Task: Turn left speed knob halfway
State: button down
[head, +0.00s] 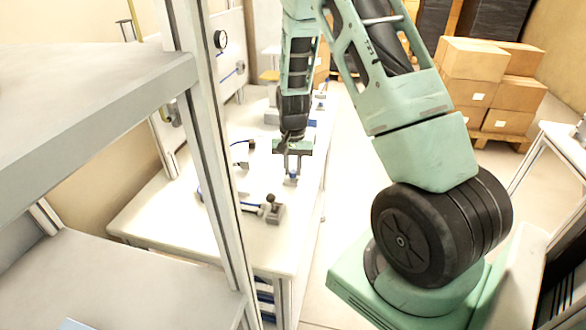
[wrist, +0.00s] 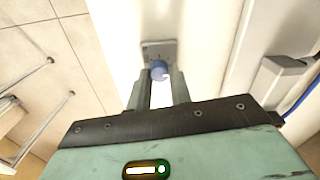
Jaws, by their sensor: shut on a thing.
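A round blue knob (wrist: 159,70) sits on a small grey plate (wrist: 158,49) on the white bench, in the wrist view. My gripper (wrist: 163,84) points down at it, with one finger on each side of the knob, shut on it. In the head view my gripper (head: 292,170) is at the bench's right side, and the blue knob (head: 291,180) shows small beneath the fingers. The knob's turn angle cannot be made out.
The white bench (head: 250,232) also carries a grey device with a black ball-topped lever (head: 271,208) nearer the front. A grey shelf with an upright post (head: 212,160) stands at the left. Cardboard boxes (head: 485,75) are stacked at the back right.

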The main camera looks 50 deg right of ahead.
aim_at(293, 170)
jog(key=shift+n, duration=0.3)
jog(key=c, duration=1.3)
grip_release()
notch_tip(293, 170, up, 18)
jog(key=shift+f+b, duration=0.25)
jog(key=shift+b, duration=0.8)
